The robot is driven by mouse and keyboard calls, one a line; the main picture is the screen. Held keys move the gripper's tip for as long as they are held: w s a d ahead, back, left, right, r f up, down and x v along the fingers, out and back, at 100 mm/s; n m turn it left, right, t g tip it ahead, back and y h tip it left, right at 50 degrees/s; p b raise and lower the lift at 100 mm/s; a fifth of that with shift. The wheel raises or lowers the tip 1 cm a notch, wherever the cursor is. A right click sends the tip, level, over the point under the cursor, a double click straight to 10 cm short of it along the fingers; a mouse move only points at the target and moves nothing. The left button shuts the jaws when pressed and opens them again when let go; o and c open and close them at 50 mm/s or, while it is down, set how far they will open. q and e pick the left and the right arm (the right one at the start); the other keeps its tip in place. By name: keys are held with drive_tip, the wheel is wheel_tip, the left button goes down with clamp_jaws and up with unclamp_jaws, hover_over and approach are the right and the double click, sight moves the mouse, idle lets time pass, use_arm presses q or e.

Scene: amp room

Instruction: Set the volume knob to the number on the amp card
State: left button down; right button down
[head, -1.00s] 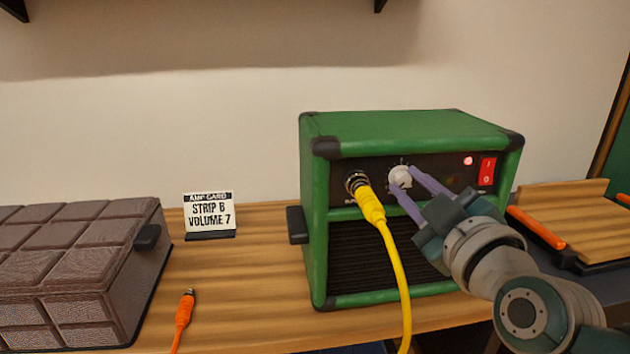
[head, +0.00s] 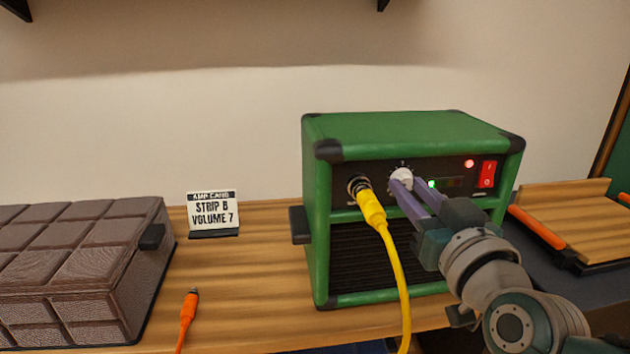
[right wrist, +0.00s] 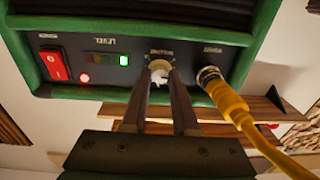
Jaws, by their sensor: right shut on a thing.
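The green amp (head: 412,135) stands on the wooden bench. Its white volume knob (head: 401,177) is on the front panel, between the yellow plug and the level lights; it also shows in the right wrist view (right wrist: 160,68). My right gripper (head: 410,188) is shut on the knob, with its two purple fingers on either side of it. The knob's pointer and the number it is at are too small and covered to read. The amp card (head: 212,214) on the bench reads "STRIP B VOLUME 7". My left gripper is not in view.
A yellow cable (head: 373,211) is plugged in just left of the knob. The red power switch (head: 487,174) is at the panel's right, beside a lit red lamp. A green level light (right wrist: 124,60) is lit. An orange-tipped cable (head: 188,308) lies at the bench's front.

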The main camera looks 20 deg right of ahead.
drive_tip(key=m, duration=0.3)
drive_tip(key=shift+m, duration=0.4)
drive_tip(key=m, duration=0.3)
drive_tip(key=shift+m, duration=0.4)
drive_tip(key=m, duration=0.3)
drive_tip(key=shift+a+m+h, duration=0.1)
drive_tip(key=shift+m+h, duration=0.2)
drive_tip(key=shift+m, duration=0.1)
drive_tip(key=m, duration=0.3)
drive_tip(key=shift+m, duration=0.4)
drive_tip(key=m, duration=0.3)
drive_tip(key=shift+m, duration=0.4)
drive_tip(key=m+b, duration=0.1)
drive_tip(key=m, duration=0.2)
drive_tip(key=shift+m+g+h, duration=0.3)
drive_tip(key=shift+m, duration=0.1)
drive_tip(key=m, duration=0.4)
drive_tip(key=shift+r+m, duration=0.1)
drive_tip(key=shift+m, duration=1.1)
